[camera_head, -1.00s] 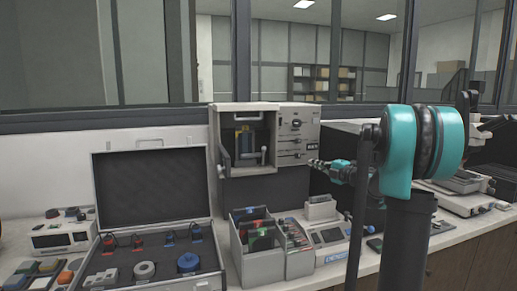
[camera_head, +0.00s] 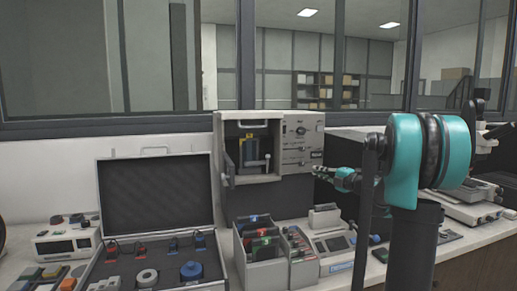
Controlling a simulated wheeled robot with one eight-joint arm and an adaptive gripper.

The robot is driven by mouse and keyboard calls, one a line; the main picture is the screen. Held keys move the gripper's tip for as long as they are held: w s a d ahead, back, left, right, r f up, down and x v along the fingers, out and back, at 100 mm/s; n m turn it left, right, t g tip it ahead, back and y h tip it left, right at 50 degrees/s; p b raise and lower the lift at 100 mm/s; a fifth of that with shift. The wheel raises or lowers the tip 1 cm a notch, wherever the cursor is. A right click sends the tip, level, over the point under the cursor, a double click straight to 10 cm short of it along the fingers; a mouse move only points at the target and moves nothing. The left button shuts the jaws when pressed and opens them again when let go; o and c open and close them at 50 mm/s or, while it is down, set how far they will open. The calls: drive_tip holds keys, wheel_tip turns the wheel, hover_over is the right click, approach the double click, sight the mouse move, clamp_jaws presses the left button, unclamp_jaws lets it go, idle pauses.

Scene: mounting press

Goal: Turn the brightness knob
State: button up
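The mounting press (camera_head: 231,121) is a light grey cabinet on the bench with an open chamber on its left side. A control panel (camera_head: 315,143) forms its right side. A round dark knob (camera_head: 302,130) sits high on this panel; its label is too small to read, so I cannot tell if it is the brightness knob. My gripper (camera_head: 316,171) is dark and small, at the panel's lower right edge, below and right of the knob and apart from it in the picture. Its fingers are too small to tell open from shut. My teal arm stands at right.
An open case (camera_head: 155,192) with dark foam and several tools lies at left. A grey divided bin (camera_head: 262,272) and a light device with a screen (camera_head: 336,244) stand below the press. A window frame runs behind. Dark equipment is partly hidden behind my arm.

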drive_tip(key=shift+o, duration=1.1)
drive_tip(key=shift+s+r+n, duration=0.15)
drive_tip(key=shift+r+n, duration=0.15)
drive_tip(key=shift+r, duration=0.1)
drive_tip(key=o, duration=0.6)
drive_tip(key=s+r+n+h, duration=0.1)
drive_tip(key=r, duration=0.1)
drive_tip(key=s+r+n+t, duration=0.1)
drive_tip(key=r+n, duration=0.1)
drive_tip(key=r, duration=0.1)
drive_tip(key=s+r+n+h, duration=0.1)
drive_tip(key=r+n, duration=0.1)
drive_tip(key=shift+a+r+t+h, duration=0.15)
drive_tip(key=shift+r+t+h, duration=0.15)
drive_tip(key=n+t+h, duration=0.1)
drive_tip(key=n+h, duration=0.2)
drive_tip(key=n, duration=0.3)
approach(302, 132)
drive_tip(key=x, duration=0.8)
drive_tip(key=c, duration=1.1)
